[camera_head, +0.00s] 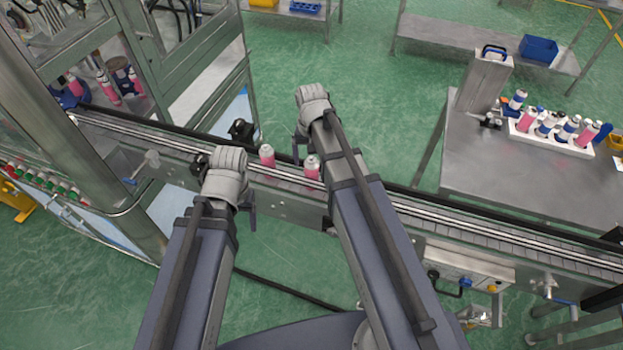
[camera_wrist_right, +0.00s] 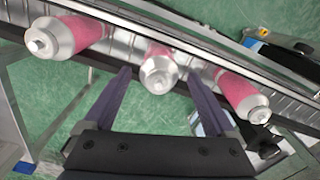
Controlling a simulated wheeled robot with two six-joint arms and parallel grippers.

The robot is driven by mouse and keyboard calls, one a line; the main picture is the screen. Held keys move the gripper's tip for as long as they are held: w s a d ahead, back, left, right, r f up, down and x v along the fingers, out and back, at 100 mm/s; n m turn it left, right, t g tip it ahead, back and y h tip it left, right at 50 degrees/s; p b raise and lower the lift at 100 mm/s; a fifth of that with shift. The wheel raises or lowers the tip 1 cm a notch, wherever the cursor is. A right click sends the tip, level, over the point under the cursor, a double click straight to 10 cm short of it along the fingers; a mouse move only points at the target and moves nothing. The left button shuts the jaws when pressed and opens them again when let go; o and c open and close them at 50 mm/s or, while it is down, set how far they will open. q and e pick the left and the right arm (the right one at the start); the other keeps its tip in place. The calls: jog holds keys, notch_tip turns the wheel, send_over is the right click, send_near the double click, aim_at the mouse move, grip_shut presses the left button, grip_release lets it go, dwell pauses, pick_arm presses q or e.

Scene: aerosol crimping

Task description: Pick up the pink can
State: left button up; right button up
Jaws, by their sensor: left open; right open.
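Pink cans with silver tops stand on the conveyor: one can (camera_head: 266,156) between my arms and another can (camera_head: 312,168) beside my right forearm. The right wrist view shows three pink cans: a left can (camera_wrist_right: 70,36), a middle can (camera_wrist_right: 158,68) and a right can (camera_wrist_right: 235,88). My right gripper (camera_head: 301,138) is open at the far side of the belt; in its wrist view the fingertips (camera_wrist_right: 157,77) lie either side of the middle can's top. Contact cannot be told. My left gripper (camera_head: 226,182) is open over the belt, left of the cans, and appears empty.
The conveyor (camera_head: 470,232) runs across the view with dark rails. A steel table (camera_head: 480,165) at right holds a white rack (camera_head: 552,141) of several cans. A glass-doored machine (camera_head: 150,60) stands at left.

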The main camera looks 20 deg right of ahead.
aim_at(312, 173)
jog(key=shift+s+f+b, duration=0.2)
jog(key=shift+f+b, duration=1.1)
jog(key=shift+f, duration=0.15)
jog(key=shift+s+f+b, duration=0.15)
jog(key=shift+f+b, duration=1.15)
jog(key=shift+f, duration=0.15)
jog(key=shift+r, duration=0.1)
grip_shut()
notch_tip(312, 173, up, 10)
jog(key=p, duration=1)
